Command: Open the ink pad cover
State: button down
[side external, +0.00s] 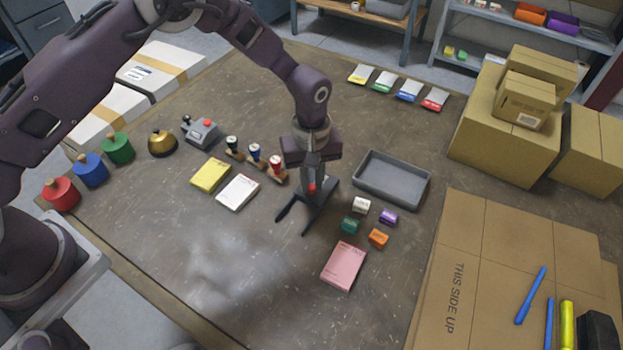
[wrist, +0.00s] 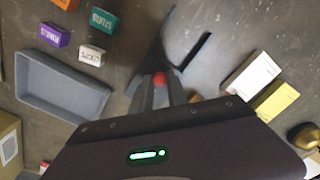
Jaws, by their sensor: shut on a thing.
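My gripper (side external: 311,180) points down near the middle of the table and is shut on a small red knob (side external: 311,188). In the wrist view the knob (wrist: 159,78) sits between the two fingertips (wrist: 160,88). Below the fingers are dark, slanting parts (side external: 319,211), which appear to be the ink pad and its cover. In the wrist view a dark tilted panel (wrist: 157,52) and a separate black bar (wrist: 195,51) show beyond the knob. My gripper hides part of them, so how far the cover is raised is hard to tell.
A grey tray (side external: 424,193) and several small labelled blocks (side external: 350,225) stand to the right. A pink box (side external: 344,266) lies in front. Stamps (side external: 254,154) and yellow and white pads (side external: 238,191) are left. The front left table is clear.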

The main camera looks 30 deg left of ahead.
jog(key=s, duration=0.7)
jog(key=shift+s, duration=0.4)
jog(key=c, duration=1.3)
grip_release()
notch_tip(320, 180, up, 7)
jog(key=shift+r, duration=0.15)
